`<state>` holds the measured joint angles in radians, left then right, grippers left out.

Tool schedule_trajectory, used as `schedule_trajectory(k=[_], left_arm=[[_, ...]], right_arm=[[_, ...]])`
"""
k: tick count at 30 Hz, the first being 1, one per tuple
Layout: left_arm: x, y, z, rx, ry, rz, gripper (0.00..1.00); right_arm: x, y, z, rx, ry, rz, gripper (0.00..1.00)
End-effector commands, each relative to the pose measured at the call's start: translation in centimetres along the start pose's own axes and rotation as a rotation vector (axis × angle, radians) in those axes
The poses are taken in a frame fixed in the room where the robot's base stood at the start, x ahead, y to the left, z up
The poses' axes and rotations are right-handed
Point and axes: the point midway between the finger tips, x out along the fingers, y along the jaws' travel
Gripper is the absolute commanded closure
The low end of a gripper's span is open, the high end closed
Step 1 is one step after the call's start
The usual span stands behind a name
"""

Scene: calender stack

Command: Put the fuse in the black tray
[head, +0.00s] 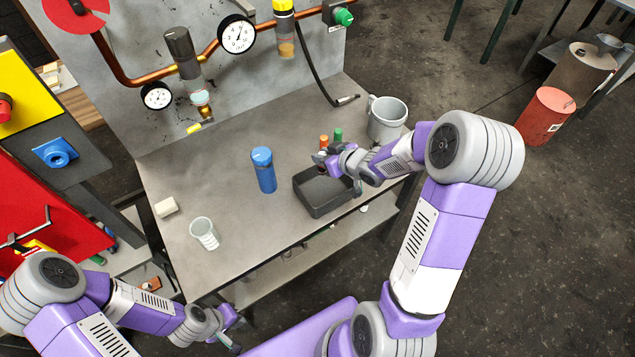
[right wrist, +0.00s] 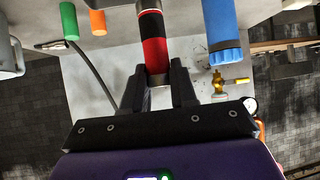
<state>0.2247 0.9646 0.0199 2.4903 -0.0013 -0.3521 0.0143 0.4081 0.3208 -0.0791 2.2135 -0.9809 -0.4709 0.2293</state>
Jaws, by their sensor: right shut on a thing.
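The fuse, a red and black cylinder with metal ends (right wrist: 153,40), is between the fingers of my right gripper in the right wrist view. My right gripper (right wrist: 158,85) is shut on it near its silver end. In the head view this gripper (head: 325,162) is just above the back edge of the black tray (head: 322,207), and the fuse is small and mostly hidden there. The tray is open-topped and the visible part of its inside looks empty. My left gripper (head: 236,331) is low at the front of the table, away from the objects, with its fingers apart.
A blue bottle (head: 264,172) stands left of the tray. Orange (head: 323,141) and green (head: 338,136) cylinders stand behind it, near a grey mug (head: 387,118). A ribbed cup (head: 204,233) and a pale block (head: 166,207) are at the left. A gauge panel backs the table.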

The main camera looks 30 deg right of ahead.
Motion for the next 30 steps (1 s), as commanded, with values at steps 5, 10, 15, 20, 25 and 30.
schedule_trajectory(k=[5,10,15,20,25,30], left_arm=[[0.8,-0.3,0.0,0.0,-0.001,0.0,1.0],[1.3,-0.5,0.0,0.0,-0.001,0.0,1.0],[2.5,-1.0,-0.1,0.0,0.0,0.0,1.0],[4.4,-1.7,-0.2,0.0,0.0,0.0,1.0],[5.2,-2.0,-0.2,0.0,0.0,0.0,1.0],[6.0,-2.3,-0.3,0.0,0.0,0.0,1.0]], right_arm=[[-0.1,0.1,0.3,-0.022,0.002,-0.043,1.0],[-0.3,0.1,0.3,-0.05,0.0,-0.074,1.0],[0.6,0.1,1.7,-0.061,-0.003,-0.086,1.0],[2.3,0.0,4.2,-0.061,-0.004,-0.087,1.0],[3.2,0.0,5.5,-0.062,-0.003,-0.087,1.0],[4.0,0.0,6.7,-0.061,-0.002,-0.087,1.0]])
